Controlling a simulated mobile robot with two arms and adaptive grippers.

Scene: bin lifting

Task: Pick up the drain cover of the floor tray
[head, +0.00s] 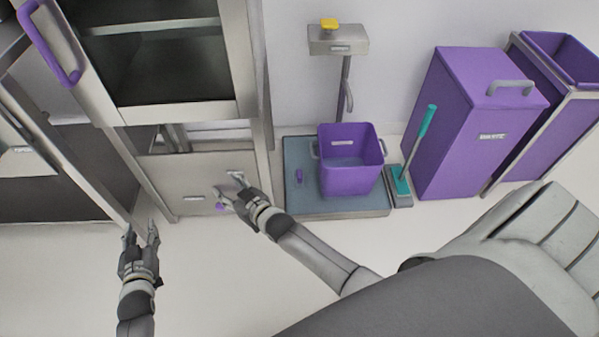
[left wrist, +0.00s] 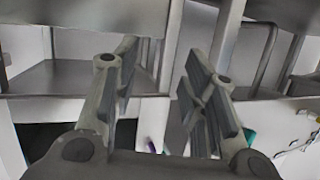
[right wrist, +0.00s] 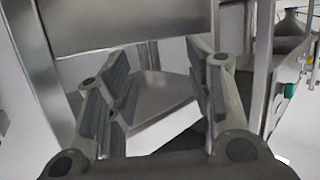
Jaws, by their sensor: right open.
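A low grey-blue floor tray (head: 338,207) stands by the wall in the head view. A small purple piece (head: 299,176) lies on its left part; it may be the drain cover, but it is too small to be sure. My right gripper (head: 229,186) is open and empty, left of the tray, in front of a low steel panel. Its open fingers (right wrist: 160,95) also show in the right wrist view. My left gripper (head: 140,236) is open and empty further left, with its spread fingers (left wrist: 158,85) in the left wrist view. Both are apart from the tray.
A purple bin (head: 349,175) with handles stands on the tray. A teal-handled brush (head: 415,145) is right of it, beside a tall purple bin (head: 470,130). A steel cabinet (head: 205,115) stands left. A purple bit (head: 222,207) shows by my right gripper. Floor in front is clear.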

